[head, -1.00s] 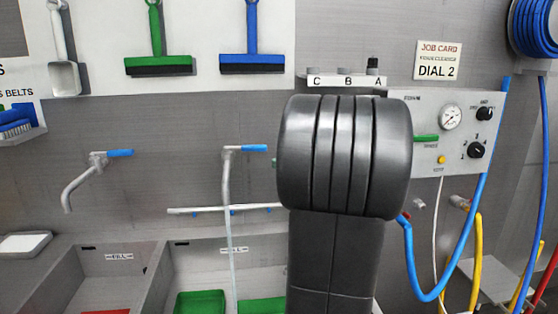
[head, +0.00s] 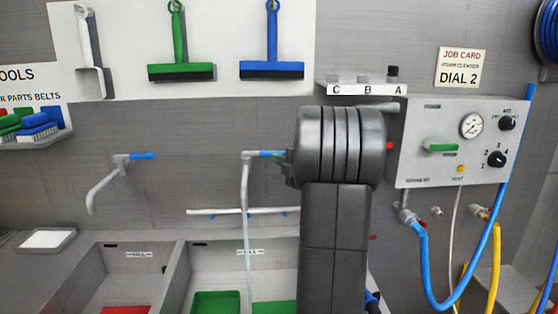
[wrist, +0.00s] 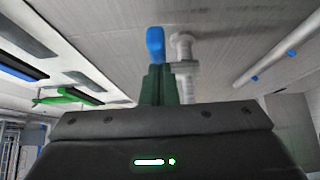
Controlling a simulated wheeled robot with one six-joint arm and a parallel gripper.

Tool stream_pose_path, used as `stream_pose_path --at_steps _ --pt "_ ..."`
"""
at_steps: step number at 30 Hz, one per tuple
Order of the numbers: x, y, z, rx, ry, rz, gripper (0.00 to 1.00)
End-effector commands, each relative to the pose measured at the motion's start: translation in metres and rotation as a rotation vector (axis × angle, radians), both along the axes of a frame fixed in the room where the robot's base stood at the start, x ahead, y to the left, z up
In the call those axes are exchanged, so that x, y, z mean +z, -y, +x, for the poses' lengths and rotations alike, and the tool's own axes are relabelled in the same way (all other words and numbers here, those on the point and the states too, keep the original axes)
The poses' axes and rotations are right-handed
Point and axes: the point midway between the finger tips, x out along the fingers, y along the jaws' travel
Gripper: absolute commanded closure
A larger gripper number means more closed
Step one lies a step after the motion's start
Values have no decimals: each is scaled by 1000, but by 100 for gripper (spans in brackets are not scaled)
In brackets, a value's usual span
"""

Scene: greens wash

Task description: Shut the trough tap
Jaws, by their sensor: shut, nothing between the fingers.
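The trough tap with the stream (head: 246,190) is a grey pipe on the back wall in the head view, with a blue lever (head: 265,154) pointing right. A thin pale stream (head: 248,250) falls from its spout into the right trough basin. In the wrist view the blue lever (wrist: 155,43) is just beyond my fingertips, beside the pale tap body (wrist: 183,50). My gripper (wrist: 156,72) has its dark green fingers together, with nothing between them. Whether they touch the lever is unclear. In the head view my arm hides most of the gripper.
A second tap (head: 105,183) with a blue lever is to the left, with no stream visible. A white rail (head: 225,211) runs below the taps. A control panel (head: 415,165) with hoses is at the right. Green and blue squeegees hang above.

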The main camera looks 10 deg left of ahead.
Motion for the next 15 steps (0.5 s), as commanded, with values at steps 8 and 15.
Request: stream_pose_path --at_steps 8,15 --pt "-1 1 2 0 1 1 100" --pt "-2 3 20 0 1 0 100"
